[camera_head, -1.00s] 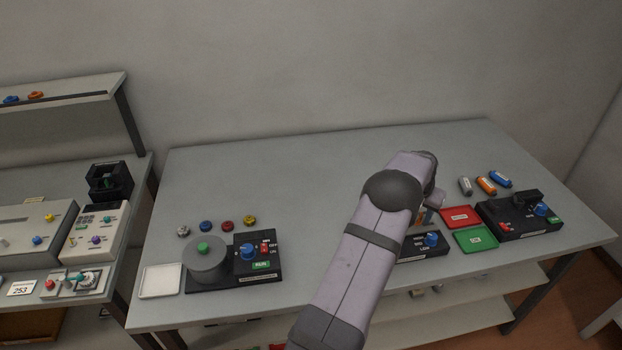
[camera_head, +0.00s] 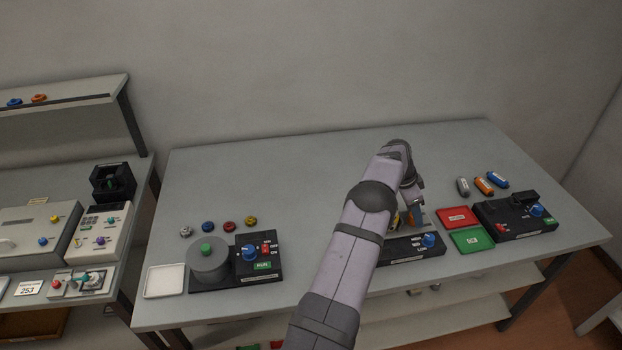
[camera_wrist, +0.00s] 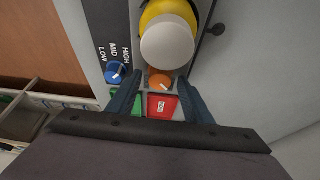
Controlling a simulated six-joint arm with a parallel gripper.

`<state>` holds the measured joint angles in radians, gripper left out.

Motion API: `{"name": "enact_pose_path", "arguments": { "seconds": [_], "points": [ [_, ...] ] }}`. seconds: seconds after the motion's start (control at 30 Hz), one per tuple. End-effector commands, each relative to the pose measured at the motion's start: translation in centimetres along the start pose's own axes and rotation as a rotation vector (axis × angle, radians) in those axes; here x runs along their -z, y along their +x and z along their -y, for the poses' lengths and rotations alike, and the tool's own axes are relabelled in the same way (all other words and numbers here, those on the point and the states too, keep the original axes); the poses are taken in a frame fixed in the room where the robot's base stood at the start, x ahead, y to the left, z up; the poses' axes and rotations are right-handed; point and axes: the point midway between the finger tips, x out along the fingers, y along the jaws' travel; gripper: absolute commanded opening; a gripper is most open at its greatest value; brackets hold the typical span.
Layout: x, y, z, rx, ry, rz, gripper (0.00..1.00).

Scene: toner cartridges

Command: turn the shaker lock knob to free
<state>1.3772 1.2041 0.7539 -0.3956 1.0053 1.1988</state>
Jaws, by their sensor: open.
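The shaker unit (camera_head: 400,249) is a dark panel with a blue knob (camera_head: 428,241) marked HIGH, MID and LOW. In the wrist view that blue knob (camera_wrist: 115,72) is outside the left finger. An orange knob (camera_wrist: 160,82) with a light mark is between my fingertips; it seems to be the lock knob, but its small label is unreadable. A yellow and white rounded part (camera_wrist: 167,40) is just above it in the wrist view. My gripper (camera_wrist: 163,77) is open, with fingers either side of the orange knob; contact cannot be told. My arm hides most of this in the head view.
A red tray (camera_head: 457,217) and a green tray (camera_head: 471,240) lie right of the shaker. A black unit (camera_head: 515,217) and several cartridges (camera_head: 484,186) are farther right. A mixer unit (camera_head: 208,262) and white tray (camera_head: 165,281) stand left. The table's back middle is clear.

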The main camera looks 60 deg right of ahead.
Motion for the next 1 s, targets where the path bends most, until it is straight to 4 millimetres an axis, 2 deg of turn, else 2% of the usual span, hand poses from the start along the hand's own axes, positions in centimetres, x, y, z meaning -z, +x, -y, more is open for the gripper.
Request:
{"name": "enact_pose_path", "arguments": {
  "seconds": [0.2,0.53,0.77,1.0],
  "points": [
    [0.0,0.0,0.1,-0.044,0.106,0.000,0.46],
    [0.0,-0.1,0.1,-0.073,0.177,0.000,0.46],
    [-0.1,-2.7,0.4,-0.069,0.175,-0.001,0.46],
    [0.0,-6.6,0.7,-0.068,0.175,-0.001,0.46]
  ]
}}
